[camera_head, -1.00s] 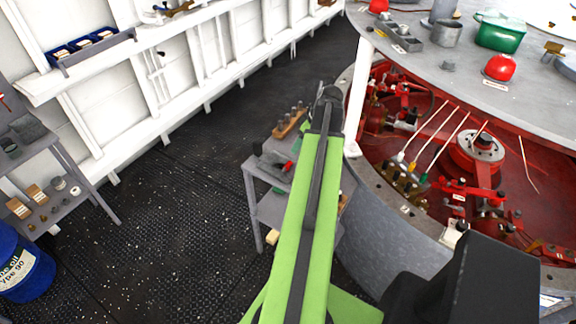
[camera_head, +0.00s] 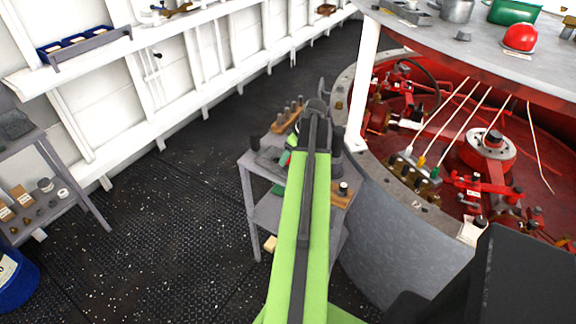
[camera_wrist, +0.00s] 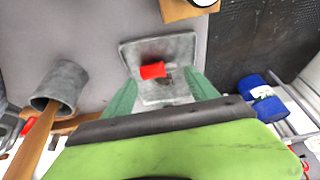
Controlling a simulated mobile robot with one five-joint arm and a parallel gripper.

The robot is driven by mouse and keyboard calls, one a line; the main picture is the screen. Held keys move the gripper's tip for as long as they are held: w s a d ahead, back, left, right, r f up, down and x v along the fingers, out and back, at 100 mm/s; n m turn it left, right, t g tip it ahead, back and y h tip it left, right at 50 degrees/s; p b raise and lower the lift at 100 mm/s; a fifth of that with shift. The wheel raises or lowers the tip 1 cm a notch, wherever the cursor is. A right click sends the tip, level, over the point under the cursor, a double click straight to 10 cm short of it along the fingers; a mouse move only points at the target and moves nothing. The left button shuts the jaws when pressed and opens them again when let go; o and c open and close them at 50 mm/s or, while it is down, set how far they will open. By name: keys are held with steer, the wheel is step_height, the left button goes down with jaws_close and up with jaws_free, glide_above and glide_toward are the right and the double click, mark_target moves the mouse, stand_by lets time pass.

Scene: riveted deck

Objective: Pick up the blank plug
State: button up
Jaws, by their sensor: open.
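In the wrist view a short red cylinder (camera_wrist: 152,70), possibly the blank plug, lies on a square grey tray (camera_wrist: 158,94). My gripper (camera_wrist: 162,86) is open, its two green fingers pointing toward the tray on either side of it. The red cylinder appears between and beyond the fingertips, and nothing is held. In the head view my arm covers the middle of the small grey table (camera_head: 243,168), and the fingers and the red cylinder are not clear there.
A grey mallet head (camera_wrist: 62,84) with a wooden handle lies left of the tray. A wooden block (camera_wrist: 182,10) is beyond it. In the head view, a wooden rack (camera_head: 284,122) of upright pieces stands at the table's back. The red-floored round machine (camera_head: 450,160) is right.

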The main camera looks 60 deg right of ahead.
steer(key=b+x, duration=0.1)
steer(key=x, duration=0.2)
steer(key=shift+s+f+b, duration=0.1)
steer(key=shift+b, duration=0.25)
steer(key=c, duration=1.1)
steer(key=shift+r+p, duration=0.3)
step_height(320, 180, up, 10)
steer(key=p, duration=1)
